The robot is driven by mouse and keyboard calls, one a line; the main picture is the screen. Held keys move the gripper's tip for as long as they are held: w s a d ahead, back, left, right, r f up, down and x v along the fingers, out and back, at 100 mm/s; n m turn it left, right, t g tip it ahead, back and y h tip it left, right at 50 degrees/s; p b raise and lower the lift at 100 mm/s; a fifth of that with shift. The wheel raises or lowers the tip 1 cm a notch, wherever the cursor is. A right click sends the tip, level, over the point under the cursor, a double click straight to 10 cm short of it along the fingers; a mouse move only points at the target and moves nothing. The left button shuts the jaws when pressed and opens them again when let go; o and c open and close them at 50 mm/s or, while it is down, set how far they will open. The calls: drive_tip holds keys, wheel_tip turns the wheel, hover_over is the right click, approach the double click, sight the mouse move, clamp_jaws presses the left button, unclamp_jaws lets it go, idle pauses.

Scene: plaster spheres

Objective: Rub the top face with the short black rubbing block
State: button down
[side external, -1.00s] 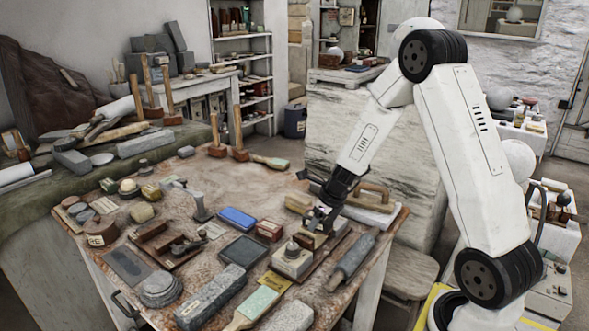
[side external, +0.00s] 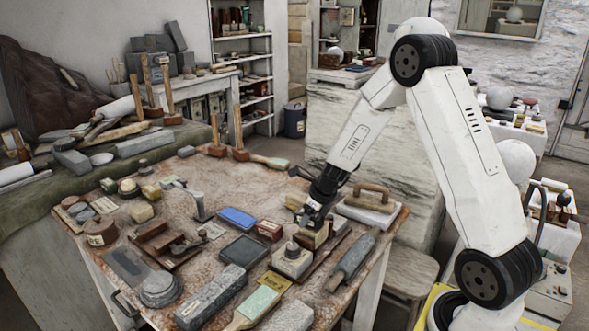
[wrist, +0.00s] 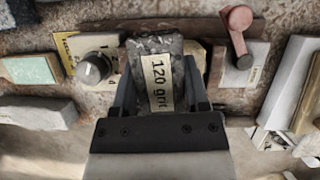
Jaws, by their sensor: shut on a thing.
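My gripper (side external: 314,220) is low over the near right part of the bench, beside a cream block with a round knob. In the wrist view my gripper (wrist: 160,92) is shut on a short black rubbing block (wrist: 169,52). The block is dark and mottled, with a pale label reading "120 grit". It lies lengthwise between the two fingers. Its underside is hidden, so I cannot tell whether it touches anything. A pale surface (wrist: 206,62) shows partly behind the block, and I cannot tell what it belongs to. Which top face is meant is not clear.
The knobbed cream block (side external: 292,261) stands close left of my gripper. A wooden-handled float (side external: 370,203) and a dark cylindrical tool (side external: 353,258) lie to the right. A blue pad (side external: 237,218) and a long grey stone (side external: 211,297) lie left. The bench's back middle is mostly clear.

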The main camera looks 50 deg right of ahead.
sight(324, 224)
drive_tip(key=shift+r, duration=0.1)
drive_tip(key=shift+s+d+r, duration=0.15)
drive_tip(key=shift+s+r, duration=0.55)
drive_tip(key=shift+s, duration=0.35)
drive_tip(key=shift+d, duration=0.1)
drive_tip(key=shift+d+f, duration=0.2)
drive_tip(key=shift+d, duration=0.8)
drive_tip(key=shift+f, duration=0.6)
idle(0.3)
drive_tip(key=shift+s, duration=0.55)
drive_tip(key=shift+s, duration=0.15)
drive_tip(key=shift+s+d, duration=0.1)
drive_tip(key=shift+s, duration=0.3)
